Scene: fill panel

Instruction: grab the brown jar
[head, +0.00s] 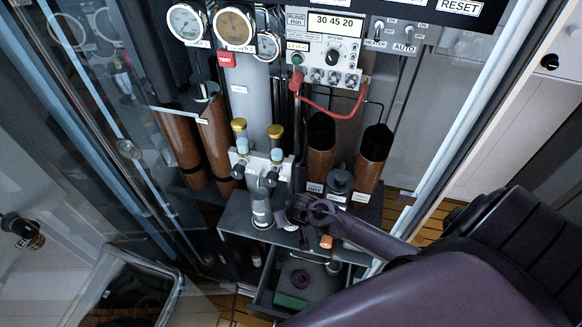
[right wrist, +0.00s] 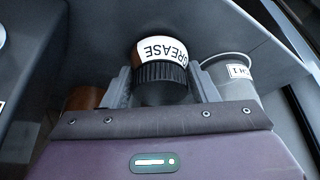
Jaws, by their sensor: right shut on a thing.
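The brown jar (right wrist: 160,54) shows in the right wrist view, with a white GREASE label that reads upside down and a black ribbed lid. My right gripper (right wrist: 162,88) has one finger on each side of it and is shut on it. In the head view my right gripper (head: 298,212) is over the grey shelf, beside a grey cylinder. The jar cannot be clearly made out there. My left gripper is not in view.
A grey can (right wrist: 230,72) with a label stands close to the right finger in the wrist view. An orange-brown item (right wrist: 84,98) is at the left. In the head view, an open drawer (head: 262,300) lies below the shelf (head: 236,215); brown tubes (head: 320,150) stand behind.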

